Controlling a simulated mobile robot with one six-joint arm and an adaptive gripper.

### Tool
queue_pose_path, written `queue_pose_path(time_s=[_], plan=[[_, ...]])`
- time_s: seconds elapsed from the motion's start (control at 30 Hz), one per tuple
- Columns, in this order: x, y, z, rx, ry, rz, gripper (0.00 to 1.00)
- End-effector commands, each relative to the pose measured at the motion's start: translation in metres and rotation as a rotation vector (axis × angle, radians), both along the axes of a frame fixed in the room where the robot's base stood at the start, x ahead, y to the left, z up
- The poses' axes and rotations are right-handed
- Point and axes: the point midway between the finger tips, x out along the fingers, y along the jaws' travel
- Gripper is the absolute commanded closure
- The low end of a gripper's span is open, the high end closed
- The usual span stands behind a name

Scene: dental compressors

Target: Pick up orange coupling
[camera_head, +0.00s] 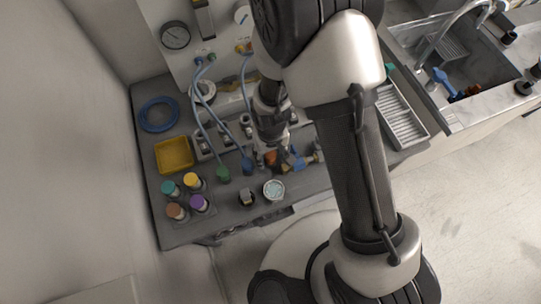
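An orange part (270,158), which looks like the orange coupling, is on the grey bench right at my gripper (279,168). The gripper points down over the bench, and its dark fingers partly hide the orange part. I cannot tell whether the fingers touch it or are around it, or whether they are open or shut. A blue coupling (298,160) lies just to the right of the gripper.
Green (223,174) and blue (247,166) hose ends are left of the gripper. A small white-rimmed cup (274,190) stands in front. Several coloured-cap bottles (197,203), a yellow tray (174,155) and a blue ring (158,114) are at left. A sink (470,70) is at right.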

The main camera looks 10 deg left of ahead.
Motion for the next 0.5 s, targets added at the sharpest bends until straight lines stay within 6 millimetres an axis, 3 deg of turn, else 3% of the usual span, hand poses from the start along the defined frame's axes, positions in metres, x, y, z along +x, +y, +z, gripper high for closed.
queue_pose_path(time_s=[0.5], plan=[[-0.0001,-0.0001,0.0001,0.000,0.000,0.000,0.90]])
